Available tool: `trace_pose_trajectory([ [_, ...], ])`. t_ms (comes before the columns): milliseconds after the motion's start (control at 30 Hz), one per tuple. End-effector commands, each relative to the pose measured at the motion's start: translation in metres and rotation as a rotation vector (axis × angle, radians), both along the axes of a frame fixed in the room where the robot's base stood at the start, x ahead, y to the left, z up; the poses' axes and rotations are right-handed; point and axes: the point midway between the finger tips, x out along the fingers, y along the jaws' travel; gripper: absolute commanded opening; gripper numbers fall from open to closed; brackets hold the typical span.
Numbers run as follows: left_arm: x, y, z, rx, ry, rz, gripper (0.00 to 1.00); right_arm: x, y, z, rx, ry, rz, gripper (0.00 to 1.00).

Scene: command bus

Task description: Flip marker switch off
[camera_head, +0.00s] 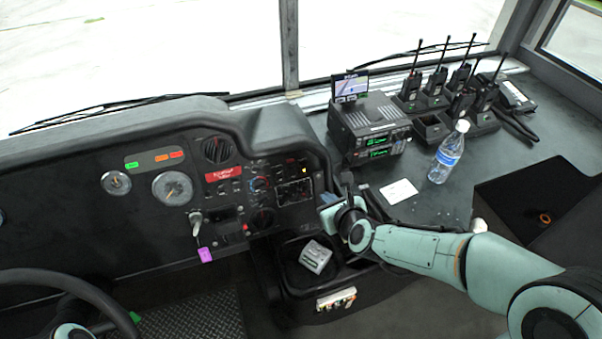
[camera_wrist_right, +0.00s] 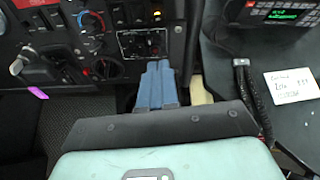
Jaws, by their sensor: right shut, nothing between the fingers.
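I cannot read which one is the marker switch. My right gripper (camera_head: 326,199) is at the panel's right edge, below the switches. In the wrist view its blue fingers (camera_wrist_right: 158,66) are shut together with nothing between them, in front of the lower panel. Contact cannot be told. My left gripper is out of view.
A red label (camera_head: 223,174), gauges (camera_head: 172,188) and a key with a purple tag (camera_head: 205,255) are left of the switches. A tray with a grey box (camera_head: 315,257) lies below.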

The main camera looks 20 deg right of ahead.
Motion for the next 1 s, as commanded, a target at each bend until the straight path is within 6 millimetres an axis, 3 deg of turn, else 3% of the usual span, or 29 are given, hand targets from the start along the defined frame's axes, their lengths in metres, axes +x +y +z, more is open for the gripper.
trace_pose_trajectory([
  [200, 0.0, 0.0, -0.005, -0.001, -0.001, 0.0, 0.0, 0.001, -0.002, 0.023, 0.105, -0.062, -0.08, 0.0],
  [633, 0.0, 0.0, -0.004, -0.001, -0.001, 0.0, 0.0, 0.004, -0.003, 0.022, 0.11, -0.061, -0.083, 0.0],
  [767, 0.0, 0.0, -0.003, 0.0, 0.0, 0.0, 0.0, 0.016, -0.003, 0.015, 0.109, -0.06, -0.083, 0.0],
  [1000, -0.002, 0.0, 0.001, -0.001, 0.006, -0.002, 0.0, 0.055, -0.005, -0.006, 0.112, -0.059, -0.084, 0.0],
])
